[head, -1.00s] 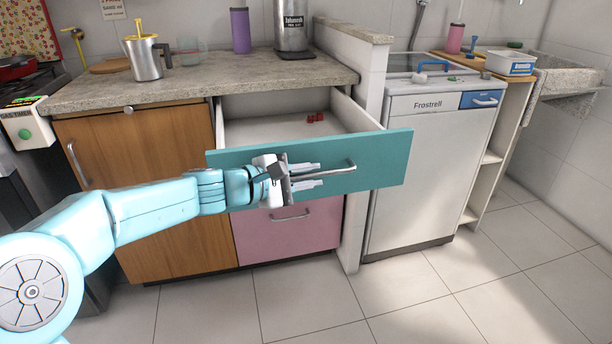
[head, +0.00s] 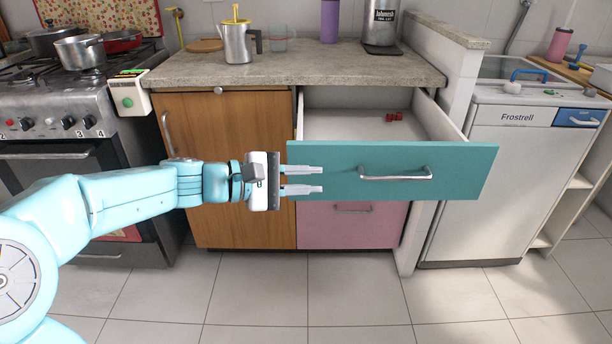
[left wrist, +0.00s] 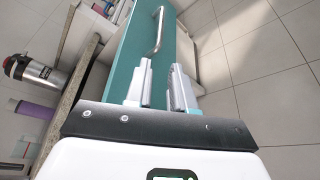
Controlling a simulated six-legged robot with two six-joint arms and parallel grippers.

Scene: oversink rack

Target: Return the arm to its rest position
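My left gripper (head: 304,181) is open and empty in the head view, in front of the left part of the teal drawer front (head: 460,170). Its two fingers are apart and point right, towards the drawer's metal handle (head: 396,177), with a gap between them and the handle. The left wrist view also shows the parted fingers (left wrist: 160,84) with nothing between them, and the handle (left wrist: 158,32) beyond. The drawer is pulled open, with small red items (head: 395,118) inside at the back. My right gripper is in neither view.
A stone counter (head: 300,70) with a metal pot (head: 237,42) and a purple bottle (head: 330,20) is above the drawer. A stove (head: 70,115) stands left, a white Frostrell appliance (head: 500,180) right. A pink drawer (head: 350,228) is below. The tiled floor in front is clear.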

